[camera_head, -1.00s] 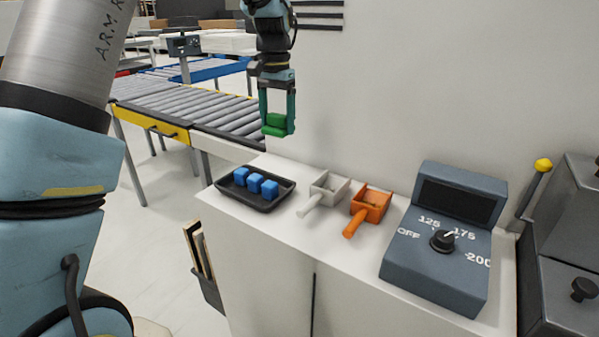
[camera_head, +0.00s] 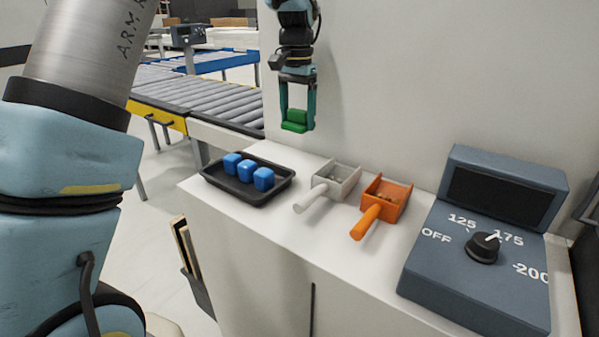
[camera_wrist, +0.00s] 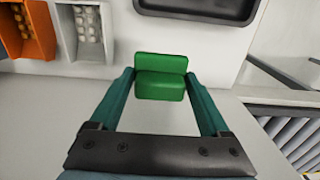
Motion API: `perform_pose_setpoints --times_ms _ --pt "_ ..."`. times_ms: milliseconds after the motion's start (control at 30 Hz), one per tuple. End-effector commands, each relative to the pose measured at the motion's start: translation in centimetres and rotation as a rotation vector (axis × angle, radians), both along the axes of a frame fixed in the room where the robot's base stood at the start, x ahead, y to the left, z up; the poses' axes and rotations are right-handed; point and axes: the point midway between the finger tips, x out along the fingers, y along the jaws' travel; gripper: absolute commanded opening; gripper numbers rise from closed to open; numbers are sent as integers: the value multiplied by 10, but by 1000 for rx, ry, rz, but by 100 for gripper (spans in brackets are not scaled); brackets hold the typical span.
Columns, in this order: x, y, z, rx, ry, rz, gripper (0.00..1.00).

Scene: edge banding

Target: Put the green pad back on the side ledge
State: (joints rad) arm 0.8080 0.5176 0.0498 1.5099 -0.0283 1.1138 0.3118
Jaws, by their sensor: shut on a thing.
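The green pad (camera_head: 295,121) is between the fingers of my gripper (camera_head: 297,126), held in the air above the back of the white side ledge (camera_head: 232,212). In the wrist view the pad (camera_wrist: 160,85) sits at the tips of my gripper (camera_wrist: 161,82), with a finger at each side. The gripper is shut on it. The ledge's pale top (camera_wrist: 55,100) shows below the pad in the wrist view, with a gap in the head view between pad and surface.
A black tray (camera_head: 283,189) with blue cubes stands at the ledge's left end. A white scoop (camera_head: 328,184) and an orange scoop (camera_head: 378,206) lie right of it. A control box (camera_head: 445,262) is farther right. A roller conveyor (camera_head: 205,93) stands behind left.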

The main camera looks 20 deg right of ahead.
Motion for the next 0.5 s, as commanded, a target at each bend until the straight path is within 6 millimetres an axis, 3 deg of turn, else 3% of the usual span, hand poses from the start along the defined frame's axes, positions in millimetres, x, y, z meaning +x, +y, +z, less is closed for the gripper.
perform_pose_setpoints --times_ms 300,500 --pt "-1 1 -50 4 3 -1 28" --pt "-1 0 -70 2 2 0 28"
